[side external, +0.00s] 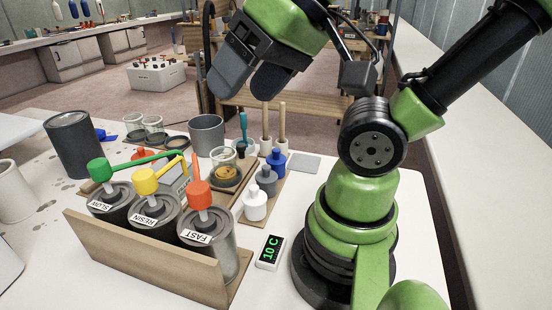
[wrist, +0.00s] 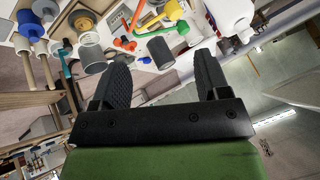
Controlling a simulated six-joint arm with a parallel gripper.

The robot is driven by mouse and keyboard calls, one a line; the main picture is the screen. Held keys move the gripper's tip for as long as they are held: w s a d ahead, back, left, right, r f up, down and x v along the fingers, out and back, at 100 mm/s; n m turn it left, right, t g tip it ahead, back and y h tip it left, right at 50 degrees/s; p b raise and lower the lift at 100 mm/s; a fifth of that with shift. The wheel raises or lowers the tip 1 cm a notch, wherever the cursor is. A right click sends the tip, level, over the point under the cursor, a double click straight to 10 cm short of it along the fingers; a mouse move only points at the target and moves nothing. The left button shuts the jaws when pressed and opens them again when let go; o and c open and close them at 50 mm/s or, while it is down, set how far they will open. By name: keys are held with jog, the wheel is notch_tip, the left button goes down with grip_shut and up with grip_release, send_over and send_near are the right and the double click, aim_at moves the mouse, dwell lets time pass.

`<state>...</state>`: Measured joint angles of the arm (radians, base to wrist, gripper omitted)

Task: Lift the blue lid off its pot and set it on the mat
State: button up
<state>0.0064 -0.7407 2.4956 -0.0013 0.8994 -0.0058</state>
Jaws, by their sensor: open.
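A blue knobbed piece that looks like the blue lid (side external: 277,159) sits at the far end of a row on a wooden strip; its pot is mostly hidden below it. Blue round shapes also show in the wrist view (wrist: 29,17), but I cannot tell which is the lid. A flat grey square that looks like the mat (side external: 304,166) lies bare to its right. My gripper (side external: 247,84) is open and empty, high above and beyond the row, apart from everything. Its two fingers (wrist: 162,62) are spread in the wrist view.
Grey (side external: 266,181) and white (side external: 255,205) knobbed pieces stand in the same row. Two upright wooden handles (side external: 282,122) rise close behind the blue one. Cans with coloured pump heads stand in a wooden rack (side external: 150,262).

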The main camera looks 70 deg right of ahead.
jog(key=w+d+f+g+h, duration=0.2)
jog(key=w+d+g, duration=0.1)
jog(key=w+d, duration=0.4)
jog(key=g, duration=0.4)
send_over(276, 150)
jog(key=shift+m, duration=0.3)
notch_tip(276, 150, down, 14)
jog(key=shift+w+r, duration=0.1)
jog(key=f, duration=0.4)
jog(key=shift+s+d+f, duration=0.2)
jog(key=shift+f, duration=0.15)
jog(key=shift+w+a+f, duration=0.1)
jog(key=shift+a+f, duration=0.05)
jog(key=shift+f, duration=2.85)
jog(key=c, duration=0.7)
